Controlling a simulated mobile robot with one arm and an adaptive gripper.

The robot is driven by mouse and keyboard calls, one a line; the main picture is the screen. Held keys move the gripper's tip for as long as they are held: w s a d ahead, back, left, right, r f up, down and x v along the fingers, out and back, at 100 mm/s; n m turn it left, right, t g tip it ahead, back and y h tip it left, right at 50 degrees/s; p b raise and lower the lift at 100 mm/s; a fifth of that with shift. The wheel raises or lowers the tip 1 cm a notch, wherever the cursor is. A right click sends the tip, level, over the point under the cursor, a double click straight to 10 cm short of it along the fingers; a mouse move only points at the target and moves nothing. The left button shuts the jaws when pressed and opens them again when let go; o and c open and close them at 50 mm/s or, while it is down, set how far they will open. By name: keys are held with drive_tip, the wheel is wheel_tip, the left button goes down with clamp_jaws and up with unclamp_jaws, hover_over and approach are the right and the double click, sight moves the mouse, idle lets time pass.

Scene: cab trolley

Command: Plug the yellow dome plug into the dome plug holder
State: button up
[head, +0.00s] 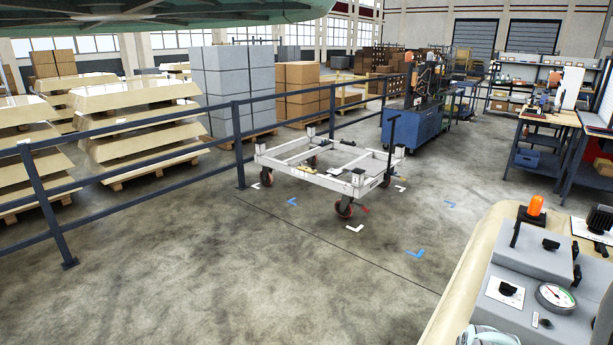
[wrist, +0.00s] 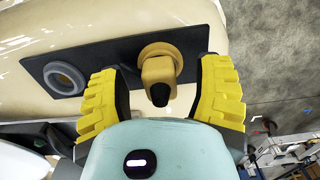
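In the wrist view a yellow plug (wrist: 157,70) with a black tip stands in a round tan collar on a dark plate (wrist: 115,62). A grey round ring (wrist: 65,78) with an open middle sits at the left end of the same plate; I cannot tell which of these fittings is the dome plug holder. My gripper (wrist: 160,67) is open, with its yellow ribbed fingers on either side of the plug. Gaps show between the plug and both fingers. The head view does not show the plug, the plate or the fingers.
The dark plate is on a cream body. In the head view a grey control box (head: 520,278) with a gauge and an orange beacon (head: 536,206) stands at lower right. A white wheeled trolley (head: 330,168) stands mid-floor beside a dark railing (head: 150,121). The front floor is clear.

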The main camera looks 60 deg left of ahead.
clamp_jaws()
idle(0.3)
drive_tip(key=shift+r, duration=0.15)
drive_tip(key=shift+r+p, duration=1.55)
drive_tip(key=shift+r, duration=1.35)
